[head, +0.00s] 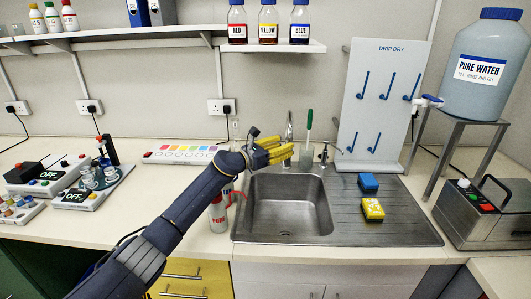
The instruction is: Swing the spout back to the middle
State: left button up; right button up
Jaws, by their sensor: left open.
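The sink (285,213) is a steel basin with a ribbed drainboard on its right. The tap spout (289,128) is a thin grey metal pipe that stands up behind the basin's back edge. Its lower part is hidden behind my left gripper, and I cannot clearly tell which way its outlet points. My left gripper (284,152), with yellow fingers, is open at the back of the sink, at the spout in the picture. I cannot tell whether the fingers touch it. My right gripper is not in view.
A green-handled brush (309,122) stands right of the spout, near a small dark tap fitting (324,154). A red-labelled bottle (217,214) stands left of the basin, close to my arm. The basin is empty.

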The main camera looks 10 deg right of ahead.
pick_arm(q)
jog(key=v, duration=0.8)
jog(key=shift+s+a, duration=0.15)
jog(key=shift+a, duration=0.1)
jog(key=shift+r, duration=0.1)
